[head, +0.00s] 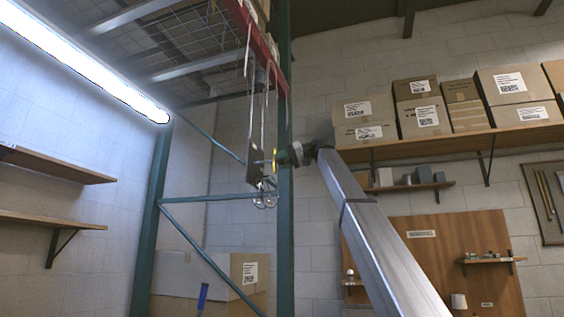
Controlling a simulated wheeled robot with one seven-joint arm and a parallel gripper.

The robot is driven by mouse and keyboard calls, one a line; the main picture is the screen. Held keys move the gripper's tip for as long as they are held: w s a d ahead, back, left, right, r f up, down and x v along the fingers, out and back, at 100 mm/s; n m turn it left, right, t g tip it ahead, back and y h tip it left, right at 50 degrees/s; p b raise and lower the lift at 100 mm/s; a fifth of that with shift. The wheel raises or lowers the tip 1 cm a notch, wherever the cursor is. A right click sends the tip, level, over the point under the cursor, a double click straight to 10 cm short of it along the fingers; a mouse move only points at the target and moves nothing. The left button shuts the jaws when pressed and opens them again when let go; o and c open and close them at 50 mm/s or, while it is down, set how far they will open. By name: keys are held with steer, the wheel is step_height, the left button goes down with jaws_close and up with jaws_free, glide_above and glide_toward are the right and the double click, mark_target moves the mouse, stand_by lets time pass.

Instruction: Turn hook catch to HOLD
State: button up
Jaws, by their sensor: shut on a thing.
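A dark, narrow hook block (254,158) hangs on pale cords beside the teal rack post, left of centre in the head view. A small yellow part, which looks like the hook catch (274,162), shows at its right side. My gripper (277,158) reaches in from the right and is shut on this catch, with its fingertips against the block's side. Shiny metal loops (264,196) hang below the block. The catch's exact angle and any HOLD mark are too small to make out.
The teal rack post (285,240) stands right behind the block, with a diagonal brace (205,252) to the left. A mesh rack deck (175,45) is overhead. Cardboard boxes (425,115) fill a wall shelf at right. Open air lies left of the block.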

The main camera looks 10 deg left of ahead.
steer(key=shift+w+r, duration=0.1)
steer(key=o, duration=0.9)
